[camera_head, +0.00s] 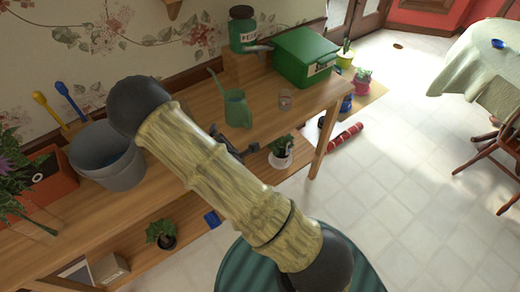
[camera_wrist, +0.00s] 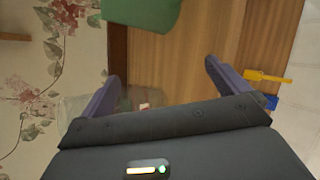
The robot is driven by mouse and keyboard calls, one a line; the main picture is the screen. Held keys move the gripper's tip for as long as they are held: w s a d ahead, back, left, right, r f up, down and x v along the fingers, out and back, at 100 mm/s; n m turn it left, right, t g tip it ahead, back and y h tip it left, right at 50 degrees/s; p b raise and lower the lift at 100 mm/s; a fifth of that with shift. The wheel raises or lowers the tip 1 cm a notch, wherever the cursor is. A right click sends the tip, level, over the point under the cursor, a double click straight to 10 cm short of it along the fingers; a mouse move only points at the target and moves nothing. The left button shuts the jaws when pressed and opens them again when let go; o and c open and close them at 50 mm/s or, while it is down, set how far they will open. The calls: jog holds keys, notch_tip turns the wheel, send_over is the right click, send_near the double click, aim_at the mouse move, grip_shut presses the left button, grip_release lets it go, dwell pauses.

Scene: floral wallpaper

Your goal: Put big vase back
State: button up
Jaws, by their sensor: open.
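In the head view a dark part of my gripper (camera_head: 228,148) shows over the bench, partly hidden by my arm. No thing is clearly recognisable as the big vase. A clear glass vessel (camera_head: 285,100) stands on the bench to the right of the green watering can (camera_head: 237,108). In the wrist view a faint see-through shape (camera_wrist: 75,104) lies beside the left finger, partly hidden by my gripper; I cannot tell what it is.
The wooden bench (camera_head: 330,95) carries a grey bucket (camera_head: 108,158) at left, and a green box (camera_head: 304,57) and green jar (camera_head: 242,28) at the back. Potted plants stand on the lower shelf. Tiled floor is open at right.

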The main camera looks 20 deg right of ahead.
jog(key=s+d+r+m+g+y, duration=0.1)
jog(key=s+r+m+g, duration=0.4)
jog(key=m, duration=0.6)
jog(key=s+d+r+m+g+y, duration=0.1)
jog(key=s+d+r+m+g, duration=0.3)
jog(key=s+r+m, duration=0.5)
jog(key=s+m, duration=0.2)
jog(key=s, duration=0.1)
jog(key=shift+d+r+g, duration=0.35)
jog(key=shift+g, duration=0.05)
